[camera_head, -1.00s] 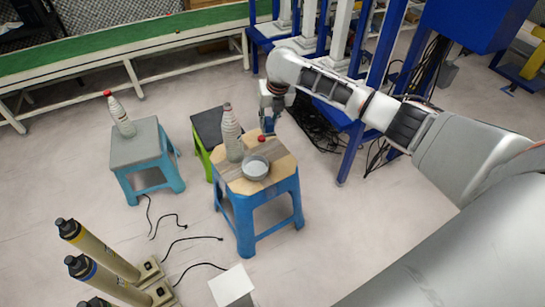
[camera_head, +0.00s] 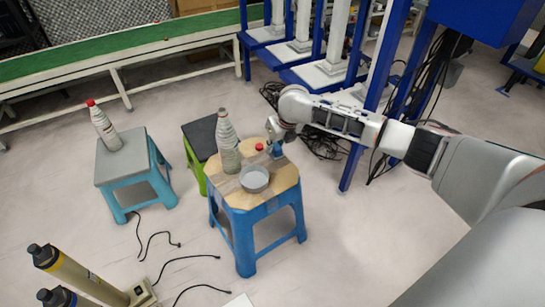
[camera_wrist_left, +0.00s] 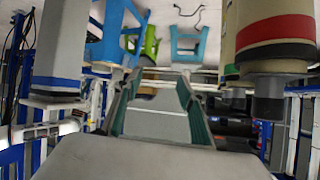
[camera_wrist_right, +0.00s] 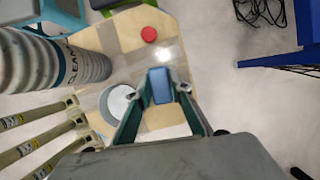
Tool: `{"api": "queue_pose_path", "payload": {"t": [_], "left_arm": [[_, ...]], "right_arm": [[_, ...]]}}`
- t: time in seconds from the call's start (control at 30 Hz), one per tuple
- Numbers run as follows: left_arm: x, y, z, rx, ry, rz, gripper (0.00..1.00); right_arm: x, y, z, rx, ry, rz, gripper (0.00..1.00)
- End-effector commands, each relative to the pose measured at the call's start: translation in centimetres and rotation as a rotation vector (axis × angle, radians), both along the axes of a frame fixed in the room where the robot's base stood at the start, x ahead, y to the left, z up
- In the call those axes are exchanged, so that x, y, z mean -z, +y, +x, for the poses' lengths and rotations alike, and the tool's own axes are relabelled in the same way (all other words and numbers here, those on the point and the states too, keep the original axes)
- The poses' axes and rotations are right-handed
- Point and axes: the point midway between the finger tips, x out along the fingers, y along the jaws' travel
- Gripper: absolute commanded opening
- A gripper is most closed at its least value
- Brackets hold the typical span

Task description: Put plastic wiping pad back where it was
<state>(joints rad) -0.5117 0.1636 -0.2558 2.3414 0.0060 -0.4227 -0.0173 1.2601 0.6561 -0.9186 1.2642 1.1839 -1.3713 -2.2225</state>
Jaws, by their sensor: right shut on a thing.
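A small blue pad (camera_wrist_right: 160,85) is between the fingers of my right gripper (camera_wrist_right: 162,82), which is shut on it. In the head view, my right gripper (camera_head: 277,142) is at the back right edge of the blue stool (camera_head: 270,196), with the blue pad (camera_head: 278,149) just below it. The pad is low over the wooden top; I cannot tell whether it touches. My left gripper (camera_wrist_left: 158,90) shows only in the left wrist view, open and empty.
On the blue stool stand a grey bottle (camera_head: 228,145), a round bowl (camera_head: 254,179) and a red cap (camera_head: 259,146). A teal stool (camera_head: 121,165) holds a red-capped bottle (camera_head: 105,128). A black-topped green stool (camera_head: 201,138) stands behind. Blue machine frames (camera_head: 360,130) are at right.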

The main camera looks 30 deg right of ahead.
Motion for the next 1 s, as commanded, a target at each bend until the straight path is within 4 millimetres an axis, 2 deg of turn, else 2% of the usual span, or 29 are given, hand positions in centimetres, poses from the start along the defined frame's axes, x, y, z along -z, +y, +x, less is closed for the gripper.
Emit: {"api": "queue_pose_path", "payload": {"t": [0.17,0.37,0.47,0.63,0.9,0.93,1.0], "left_arm": [[-0.4,-0.2,0.2,-0.004,-0.008,-0.012,0.4],[0.9,-0.9,-0.6,-0.006,0.019,-0.034,0.4],[0.1,-1.5,0.0,-0.011,0.003,-0.06,0.4],[-2.0,-2.0,1.4,-0.021,-0.045,-0.091,0.4],[-1.4,-1.9,1.0,-0.018,-0.031,-0.085,0.4],[-1.4,-1.9,0.9,-0.017,-0.031,-0.084,0.4],[-1.3,-1.9,0.8,-0.015,-0.028,-0.082,0.4]], "right_arm": [[0.8,0.0,0.1,0.0,-0.001,0.0,0.03],[4.5,0.0,-0.2,-0.001,0.008,0.0,0.03],[6.1,0.1,-0.2,-0.001,0.007,0.0,0.03],[6.0,0.0,0.1,-0.001,-0.002,0.0,0.0],[6.2,0.0,0.1,0.0,-0.002,0.0,0.0],[6.2,0.0,0.1,0.0,-0.003,0.0,0.25],[6.1,0.0,0.1,0.0,-0.003,0.0,0.37]]}}
